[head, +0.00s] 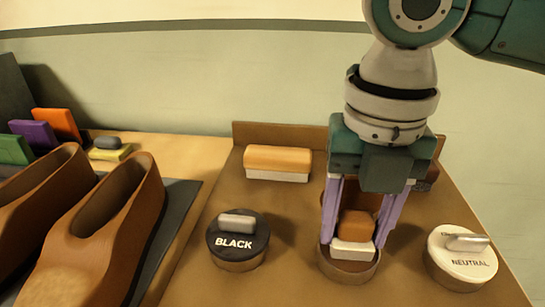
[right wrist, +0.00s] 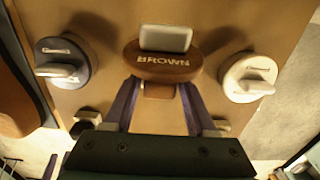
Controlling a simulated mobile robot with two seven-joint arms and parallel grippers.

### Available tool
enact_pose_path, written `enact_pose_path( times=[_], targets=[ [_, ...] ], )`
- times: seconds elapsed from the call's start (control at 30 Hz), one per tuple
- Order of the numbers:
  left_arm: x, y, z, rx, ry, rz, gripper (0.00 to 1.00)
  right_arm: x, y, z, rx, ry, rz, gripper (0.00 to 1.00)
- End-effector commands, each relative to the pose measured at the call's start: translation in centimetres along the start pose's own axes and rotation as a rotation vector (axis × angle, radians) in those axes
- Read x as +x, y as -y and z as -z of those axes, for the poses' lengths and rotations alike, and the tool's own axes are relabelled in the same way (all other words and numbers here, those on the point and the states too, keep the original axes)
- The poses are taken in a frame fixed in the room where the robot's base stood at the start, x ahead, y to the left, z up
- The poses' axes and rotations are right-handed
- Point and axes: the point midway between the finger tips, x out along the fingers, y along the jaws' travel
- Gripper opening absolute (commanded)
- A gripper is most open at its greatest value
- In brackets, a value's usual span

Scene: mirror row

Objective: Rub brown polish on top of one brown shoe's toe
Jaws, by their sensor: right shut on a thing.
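Two brown shoes stand side by side at the left; the nearer one (head: 110,225) is cut off at the toe by the frame. My right gripper (head: 357,240) points down, its purple fingers closed on a small brown block (head: 358,222). The block is also between the fingers in the right wrist view (right wrist: 158,90). A pale piece (head: 352,249) shows just below it; I cannot tell whether it belongs to the block. The brown polish tin (head: 348,275) is directly beneath. The right wrist view shows an oval marked BROWN (right wrist: 162,63).
A BLACK tin (head: 237,245) stands left of the brown tin, and a NEUTRAL tin (head: 462,262) right of it. A tan-topped brush (head: 278,160) lies behind on the brown tray (head: 190,285). Coloured blocks (head: 57,124) stand at the back left.

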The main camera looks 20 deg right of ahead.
Motion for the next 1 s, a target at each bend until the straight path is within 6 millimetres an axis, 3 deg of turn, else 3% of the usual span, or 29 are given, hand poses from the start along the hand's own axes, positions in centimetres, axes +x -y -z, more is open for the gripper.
enact_pose_path(
  times=[1.0],
  targets=[
    [-0.65,0.03,0.23,0.0,-0.001,0.0,0.5,0.2,0.06,-0.01,0.001,0.001,0.002,0.12]
  ],
)
